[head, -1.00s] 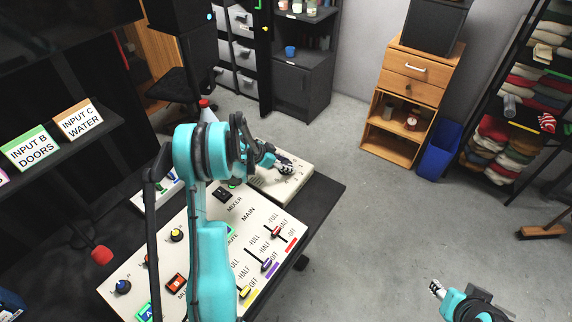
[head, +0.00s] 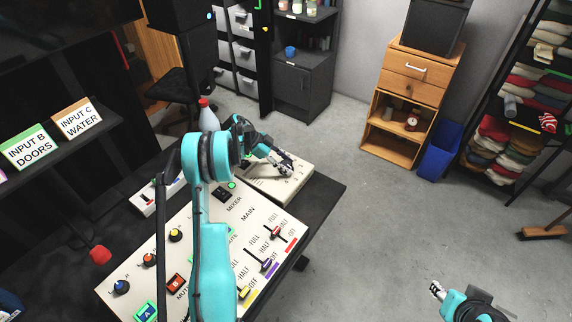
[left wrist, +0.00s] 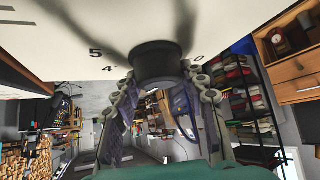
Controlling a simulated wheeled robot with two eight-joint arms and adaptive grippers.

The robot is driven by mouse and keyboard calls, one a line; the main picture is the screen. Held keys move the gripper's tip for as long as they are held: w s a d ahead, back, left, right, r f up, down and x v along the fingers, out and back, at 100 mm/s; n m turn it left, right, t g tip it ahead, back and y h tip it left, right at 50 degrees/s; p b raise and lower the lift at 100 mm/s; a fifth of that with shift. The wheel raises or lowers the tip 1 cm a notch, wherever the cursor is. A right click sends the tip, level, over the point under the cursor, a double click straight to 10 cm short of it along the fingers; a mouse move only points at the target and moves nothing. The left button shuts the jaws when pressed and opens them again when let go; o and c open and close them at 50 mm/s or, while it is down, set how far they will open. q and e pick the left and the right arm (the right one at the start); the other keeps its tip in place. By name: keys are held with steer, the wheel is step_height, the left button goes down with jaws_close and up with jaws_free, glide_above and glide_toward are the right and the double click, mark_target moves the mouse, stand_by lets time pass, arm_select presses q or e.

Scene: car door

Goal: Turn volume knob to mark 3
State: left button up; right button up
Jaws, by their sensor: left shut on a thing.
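The black volume knob (left wrist: 158,62) sticks out of a pale panel face in the left wrist view. The digits 5, 4 and 0 are printed near it; other marks and the knob's pointer are not visible there. My left gripper (left wrist: 163,82) has its two fingers on either side of the knob, shut on it. In the head view my left gripper (head: 286,164) is over the pale panel box (head: 267,191) behind the mixer, and it hides the knob. My right gripper (head: 437,290) is low at the right, over the floor, away from the panels; its opening is too small to judge.
The mixer board (head: 205,235) with sliders, knobs and buttons lies under my left arm. A bottle (head: 208,119) stands behind it. A red-tipped microphone (head: 100,255) is at the left. Open floor lies right of the desk (head: 325,196).

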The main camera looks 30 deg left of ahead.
arm_select(q)
steer(key=shift+m+g, duration=0.3)
steer(key=shift+m, duration=0.2)
steer(key=o, duration=1.2)
steer(key=v, duration=1.2)
steer(key=shift+a+f, duration=0.1)
steer(key=shift+a, duration=0.05)
